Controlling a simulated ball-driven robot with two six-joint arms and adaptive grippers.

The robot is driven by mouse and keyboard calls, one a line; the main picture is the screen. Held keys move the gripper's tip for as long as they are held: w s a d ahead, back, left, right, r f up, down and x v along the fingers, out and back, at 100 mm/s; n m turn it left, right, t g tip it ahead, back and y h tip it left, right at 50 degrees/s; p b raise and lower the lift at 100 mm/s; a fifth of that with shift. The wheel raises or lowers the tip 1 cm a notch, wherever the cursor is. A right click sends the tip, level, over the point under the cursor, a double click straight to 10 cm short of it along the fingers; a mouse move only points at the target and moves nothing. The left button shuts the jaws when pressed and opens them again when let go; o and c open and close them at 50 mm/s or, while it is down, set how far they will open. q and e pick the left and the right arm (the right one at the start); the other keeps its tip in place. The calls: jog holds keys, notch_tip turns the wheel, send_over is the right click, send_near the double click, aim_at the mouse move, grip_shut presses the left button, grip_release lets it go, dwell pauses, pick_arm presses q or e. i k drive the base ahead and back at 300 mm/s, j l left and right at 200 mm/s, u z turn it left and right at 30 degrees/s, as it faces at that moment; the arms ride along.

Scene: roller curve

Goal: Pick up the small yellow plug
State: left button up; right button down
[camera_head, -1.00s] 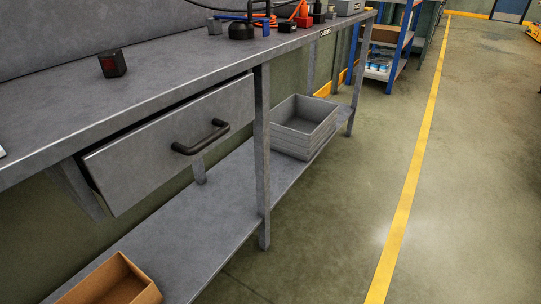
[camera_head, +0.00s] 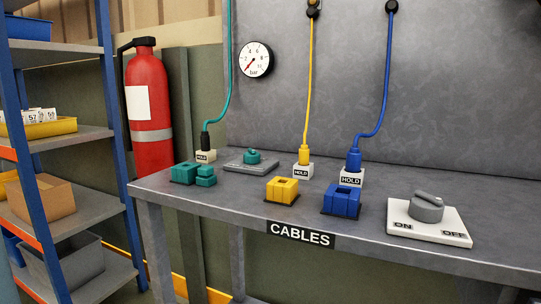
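The small yellow plug (camera_head: 304,156) stands upright in a white holder marked HOLD (camera_head: 303,171) on the grey bench. A yellow cable (camera_head: 311,80) runs from its top up to a black fitting on the back panel. In front of it, near the bench edge, sits a yellow block (camera_head: 282,190) with a dark opening on top. Neither of my grippers shows in the head view.
A blue block (camera_head: 341,200), teal blocks (camera_head: 186,173) and an ON/OFF switch (camera_head: 428,208) share the bench (camera_head: 220,199). A fire extinguisher (camera_head: 149,110) and shelving stand left.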

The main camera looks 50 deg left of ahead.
aim_at(303, 151)
jog(key=u, duration=1.4)
